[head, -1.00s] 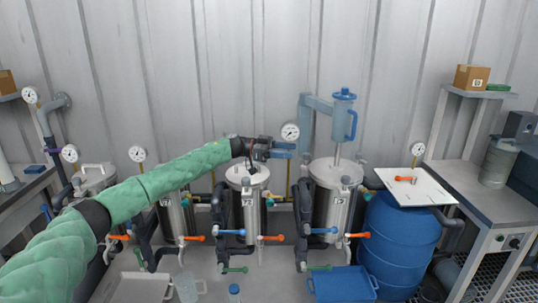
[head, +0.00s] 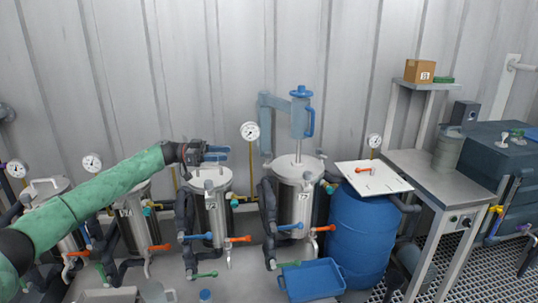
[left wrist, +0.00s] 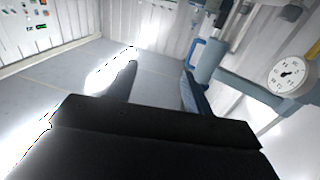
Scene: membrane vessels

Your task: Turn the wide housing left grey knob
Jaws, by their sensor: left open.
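Several steel vessels with lids stand in a row in the head view, among them a middle one (head: 208,212) and a right one (head: 294,203). I cannot tell which is the wide housing, and no grey knob shows clearly on them. A large dark box (head: 512,165) at the far right has small grey and green fittings (head: 509,134) on top, too small to make out. My left gripper (head: 216,153) is open and empty, above the lid of the middle vessel. Its two fingers (left wrist: 158,85) stand apart in the left wrist view with nothing between them.
Orange and blue valve handles stick out in front of the vessels. A blue barrel (head: 358,240) bears a white board (head: 386,178). A steel bench (head: 432,178) stands right of it.

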